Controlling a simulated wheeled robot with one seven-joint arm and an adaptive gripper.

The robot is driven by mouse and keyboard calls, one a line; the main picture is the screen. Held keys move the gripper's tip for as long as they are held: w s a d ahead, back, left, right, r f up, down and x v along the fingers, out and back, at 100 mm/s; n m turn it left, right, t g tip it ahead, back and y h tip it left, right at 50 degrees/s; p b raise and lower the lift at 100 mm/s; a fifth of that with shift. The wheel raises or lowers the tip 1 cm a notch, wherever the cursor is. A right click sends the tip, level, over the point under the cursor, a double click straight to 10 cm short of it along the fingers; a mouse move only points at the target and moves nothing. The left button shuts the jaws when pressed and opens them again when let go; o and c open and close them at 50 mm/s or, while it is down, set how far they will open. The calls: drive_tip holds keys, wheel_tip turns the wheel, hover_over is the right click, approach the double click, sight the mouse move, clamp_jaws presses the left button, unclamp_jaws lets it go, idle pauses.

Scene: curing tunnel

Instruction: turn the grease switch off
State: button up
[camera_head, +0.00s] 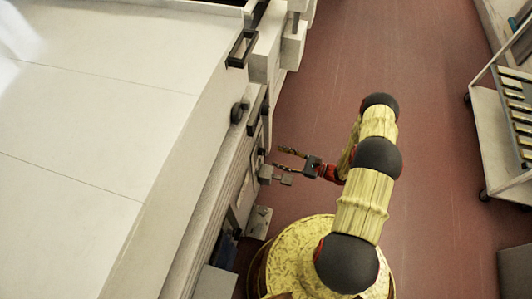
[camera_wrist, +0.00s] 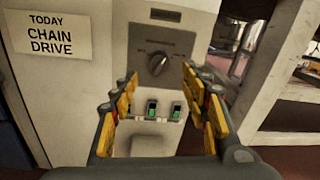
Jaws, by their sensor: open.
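In the wrist view a grey panel (camera_wrist: 138,38) on a pale cabinet carries a black rotary knob (camera_wrist: 157,65) with small lettering around it. Below it are a left rocker switch (camera_wrist: 152,111) and a right rocker switch (camera_wrist: 176,113), both showing green. Their labels are too small to read, so I cannot tell which control is the grease switch. My gripper (camera_wrist: 160,78) is open, its yellow-padded fingers spread to either side of the panel, with nothing between them. In the head view my gripper (camera_head: 279,159) is beside the machine's side face.
A sign reading "TODAY CHAIN DRIVE" (camera_wrist: 52,35) is on the cabinet at left. The large white machine (camera_head: 90,130) fills the left of the head view. A black handle (camera_head: 241,48) juts from its side. A cart (camera_head: 497,140) stands at right. Red floor (camera_head: 430,60) lies clear between.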

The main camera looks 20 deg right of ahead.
sight(262, 152)
drive_tip(key=b+x, duration=0.1)
drive_tip(key=x, duration=0.6)
drive_tip(key=shift+c, duration=0.4)
drive_tip(key=c, duration=1.1)
drive_tip(key=shift+n+b, duration=0.35)
drive_tip(key=shift+n, duration=0.05)
drive_tip(key=shift+f+n+y+b, duration=0.2)
drive_tip(key=shift+n+b, duration=0.9)
drive_tip(key=shift+n, duration=3.35)
drive_tip(key=shift+r+n+y+b, duration=0.2)
drive_tip(key=shift+n+b, duration=0.85)
drive_tip(key=shift+n, duration=3.4)
drive_tip(key=shift+f, duration=0.2)
